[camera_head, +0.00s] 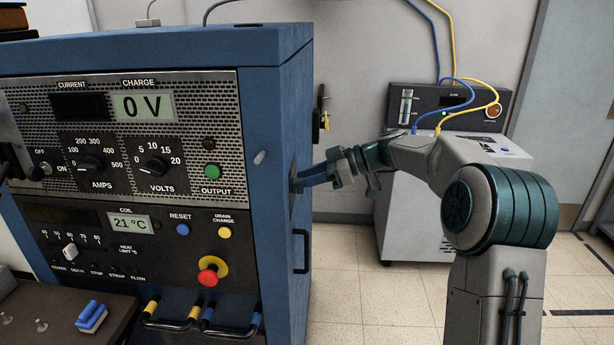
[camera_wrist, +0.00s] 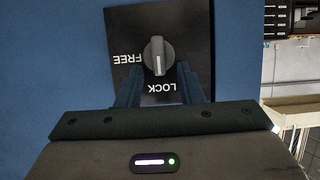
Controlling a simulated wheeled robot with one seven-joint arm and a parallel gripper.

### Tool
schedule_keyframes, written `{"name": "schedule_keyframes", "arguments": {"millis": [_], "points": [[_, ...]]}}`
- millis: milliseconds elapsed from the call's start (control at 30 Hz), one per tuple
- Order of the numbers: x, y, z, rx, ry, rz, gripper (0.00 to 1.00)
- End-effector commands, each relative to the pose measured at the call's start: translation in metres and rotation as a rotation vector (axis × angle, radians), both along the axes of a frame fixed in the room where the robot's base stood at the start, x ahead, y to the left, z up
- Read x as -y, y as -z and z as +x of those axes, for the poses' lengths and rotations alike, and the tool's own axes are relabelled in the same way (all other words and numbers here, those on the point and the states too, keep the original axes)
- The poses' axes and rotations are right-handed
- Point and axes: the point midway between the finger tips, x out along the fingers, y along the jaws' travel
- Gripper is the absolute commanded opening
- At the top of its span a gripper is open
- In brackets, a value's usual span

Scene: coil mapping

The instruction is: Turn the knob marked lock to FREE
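In the wrist view the lock knob (camera_wrist: 158,56) is a grey dial on a black plate (camera_wrist: 122,32) fixed to a blue cabinet side. The plate reads FREE and LOCK, both upside down in this view. The knob's white mark points down in the picture, toward LOCK. My gripper (camera_wrist: 159,86) is open, its two blue fingers apart on either side of the word LOCK and pointing at the knob. I see nothing between them, and cannot tell whether they touch the plate. In the head view my gripper (camera_head: 305,180) is at the cabinet's right side; the knob is hidden there.
The blue cabinet (camera_head: 275,90) carries meters, knobs and buttons on its front. A black handle (camera_head: 301,251) sticks out of its right side below my gripper. A grey unit (camera_head: 412,215) with cables stands behind my arm. The tiled floor between is clear.

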Motion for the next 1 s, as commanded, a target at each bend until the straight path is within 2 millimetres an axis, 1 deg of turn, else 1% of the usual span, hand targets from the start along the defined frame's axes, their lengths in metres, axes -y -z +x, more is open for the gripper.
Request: {"name": "schedule_keyframes", "arguments": {"millis": [267, 400, 767, 1000], "points": [[-0.0016, 0.0010, 0.0002, 0.000, 0.000, 0.000, 0.34], [-0.0017, 0.0009, 0.0001, 0.000, 0.000, 0.000, 0.00], [-0.0042, 0.0006, -0.0001, -0.017, -0.005, 0.002, 0.00], [-0.0050, 0.0000, 0.0026, -0.120, -0.007, 0.006, 0.00]]}}
